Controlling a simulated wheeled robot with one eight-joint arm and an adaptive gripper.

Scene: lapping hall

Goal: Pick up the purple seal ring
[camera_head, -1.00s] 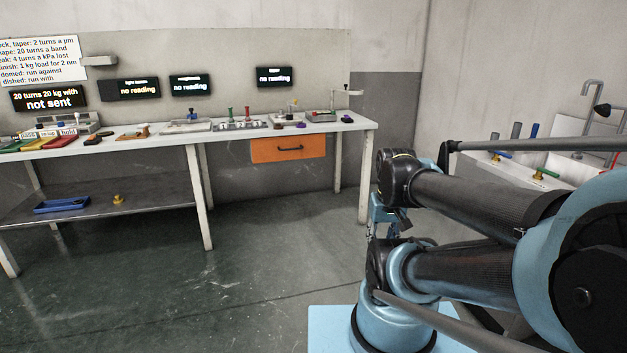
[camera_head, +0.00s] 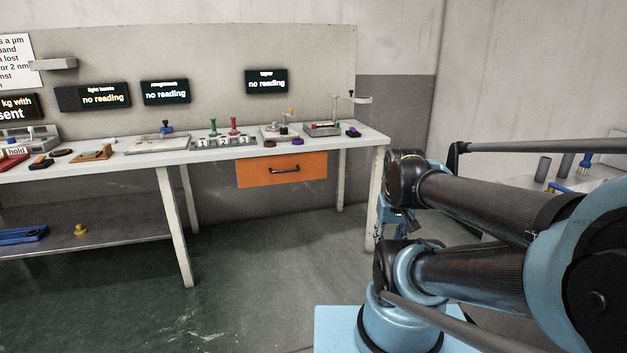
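A small purple piece (camera_head: 298,142), which looks like the seal ring, lies near the front edge of the white bench top (camera_head: 330,144), above the orange drawer. A second dark purple piece (camera_head: 354,132) lies farther right on the bench; its shape is too small to tell. My gripper (camera_head: 398,218) seems to be the small blue and dark part between my folded arm links, right of the bench and well apart from the purple pieces. Its fingers are too small and covered to show whether they are open or shut.
A dark brown round piece (camera_head: 269,143) lies left of the purple one. A numbered rack (camera_head: 225,141) with green and red handles and a grey instrument (camera_head: 324,129) stand on the bench. The orange drawer (camera_head: 282,170) is shut. Floor (camera_head: 290,260) before the bench is clear.

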